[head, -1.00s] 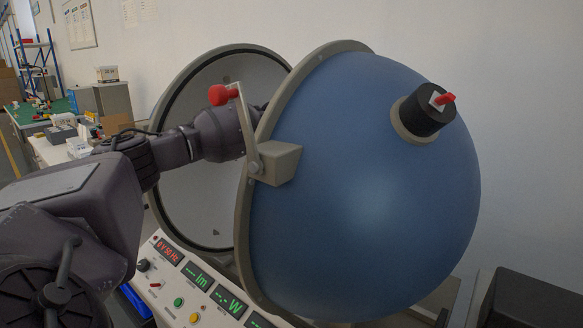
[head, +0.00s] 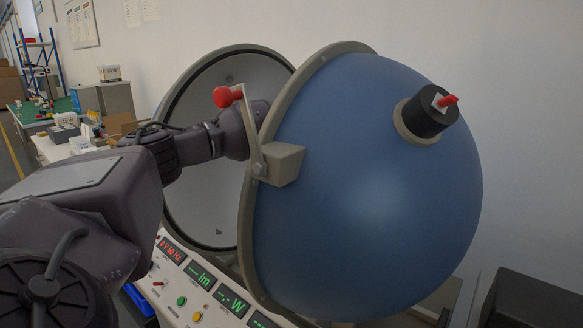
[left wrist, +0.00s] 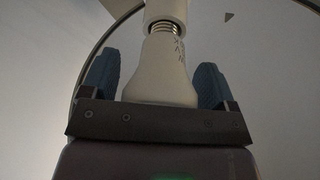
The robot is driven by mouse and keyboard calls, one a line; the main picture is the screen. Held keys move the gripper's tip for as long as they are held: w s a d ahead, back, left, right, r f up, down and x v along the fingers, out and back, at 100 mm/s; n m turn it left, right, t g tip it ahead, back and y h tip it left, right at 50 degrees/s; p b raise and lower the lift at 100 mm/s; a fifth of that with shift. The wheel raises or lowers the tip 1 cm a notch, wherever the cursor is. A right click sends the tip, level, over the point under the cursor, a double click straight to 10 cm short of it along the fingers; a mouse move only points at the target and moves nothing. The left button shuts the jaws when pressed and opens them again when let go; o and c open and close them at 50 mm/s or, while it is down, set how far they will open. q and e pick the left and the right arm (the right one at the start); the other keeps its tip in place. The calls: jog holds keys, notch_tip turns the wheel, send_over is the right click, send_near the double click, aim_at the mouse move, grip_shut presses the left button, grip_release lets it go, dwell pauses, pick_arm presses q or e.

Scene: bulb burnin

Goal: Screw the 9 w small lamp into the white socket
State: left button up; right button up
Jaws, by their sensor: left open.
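In the left wrist view a white lamp (left wrist: 163,80) points its screw base up at the white socket (left wrist: 166,11). Metal thread shows between the lamp's neck and the socket, so the base appears to be partly in it. My left gripper (left wrist: 154,76) is open, with one blue finger on each side of the lamp and a gap visible beside it. The lamp's wide end is hidden behind the gripper body. In the head view my left arm reaches between the open halves of the sphere, and its gripper is hidden behind the blue half. My right gripper is not in view.
The blue half-sphere (head: 370,200) with its red-knobbed handle (head: 228,97) stands close to my left wrist. The pale inner half (head: 205,190) is behind it. A control panel (head: 205,295) with lit displays lies below. A black box (head: 535,300) is at lower right.

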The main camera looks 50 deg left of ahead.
pick_arm(q)
jog(key=n+g, duration=0.1)
jog(key=n, duration=0.2)
jog(key=n+g, duration=0.1)
jog(key=n, duration=0.2)
jog(key=shift+s, duration=0.2)
jog(key=n+g, duration=0.1)
jog(key=n, duration=0.1)
jog(key=n+g, duration=0.1)
jog(key=n, duration=0.1)
jog(key=shift+s+a+n, duration=0.15)
jog(key=shift+n, duration=0.55)
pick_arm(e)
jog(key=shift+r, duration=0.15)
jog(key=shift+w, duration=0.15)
